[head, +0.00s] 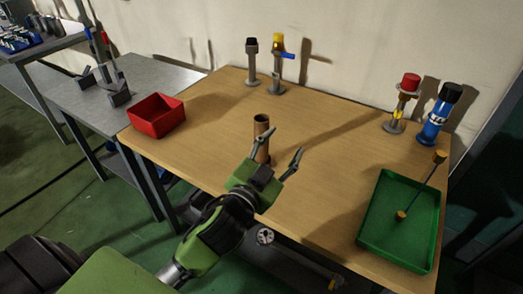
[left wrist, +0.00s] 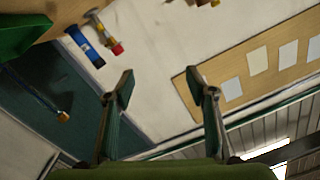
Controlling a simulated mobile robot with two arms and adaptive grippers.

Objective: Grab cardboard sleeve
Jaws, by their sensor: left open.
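The cardboard sleeve (head: 261,124), a brown upright tube with an open top, stands near the middle of the wooden table in the head view. My left gripper (head: 284,146) is open, its two fingers spread, just in front of and to the right of the sleeve. One finger overlaps the lower part of the sleeve in the picture; I cannot tell whether it touches. In the left wrist view the open fingers (left wrist: 160,88) have nothing between them but the wall behind. The sleeve does not show in that view. My right gripper is not in view.
A red bin (head: 157,116) sits at the table's left edge, a green tray (head: 372,225) at the right. Two stands with fittings (head: 251,62) (head: 278,62) are at the back. A red-topped stand (head: 399,103) and blue bottle (head: 439,115) stand back right. The table's centre is largely clear.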

